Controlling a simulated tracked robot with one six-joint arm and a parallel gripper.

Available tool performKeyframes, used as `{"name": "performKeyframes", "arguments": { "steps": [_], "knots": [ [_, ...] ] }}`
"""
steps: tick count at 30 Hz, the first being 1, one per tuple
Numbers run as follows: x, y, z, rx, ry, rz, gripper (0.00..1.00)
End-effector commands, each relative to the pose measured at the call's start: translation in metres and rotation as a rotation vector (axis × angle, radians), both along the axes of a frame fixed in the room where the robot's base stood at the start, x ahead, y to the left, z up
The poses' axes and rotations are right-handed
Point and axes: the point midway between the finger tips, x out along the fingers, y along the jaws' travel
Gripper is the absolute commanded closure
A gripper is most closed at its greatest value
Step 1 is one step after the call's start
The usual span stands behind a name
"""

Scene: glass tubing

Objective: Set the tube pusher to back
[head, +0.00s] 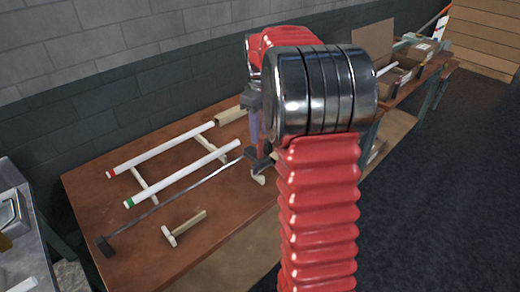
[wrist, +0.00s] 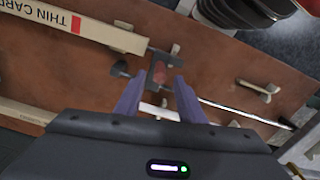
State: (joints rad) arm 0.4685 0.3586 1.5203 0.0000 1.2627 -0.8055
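A long thin metal rod (head: 172,197) with a dark block at its near left end lies along the table; it looks like the tube pusher. Its far end runs in under my gripper (head: 257,150). In the wrist view the rod (wrist: 240,112) runs to the right to the dark end block. My gripper (wrist: 157,88) has its two purple fingers apart, over a dark grey bracket-like piece (wrist: 156,72). I cannot tell whether they touch it. Two white tubes, one red-tipped (head: 165,148) and one green-tipped (head: 185,173), lie parallel on pale crossbars.
A small pale T-shaped wooden piece (head: 185,228) lies near the table's front; it also shows in the wrist view (wrist: 258,89). A pale bar with lettering (wrist: 85,27) is at the wrist view's upper left. Boxes (head: 400,70) stand on a farther bench. Bare brown tabletop (head: 95,190) shows at left.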

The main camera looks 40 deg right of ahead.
Motion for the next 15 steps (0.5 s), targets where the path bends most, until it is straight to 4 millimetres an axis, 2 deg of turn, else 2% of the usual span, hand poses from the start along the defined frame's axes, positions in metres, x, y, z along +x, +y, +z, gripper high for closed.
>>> {"name": "performKeyframes", "arguments": {
  "steps": [9, 15],
  "knots": [
    [-0.001, 0.0, -0.051, 0.001, 0.003, 0.0, 0.64],
    [0.0, 0.0, -0.073, 0.001, 0.003, -0.001, 0.64]
  ]
}}
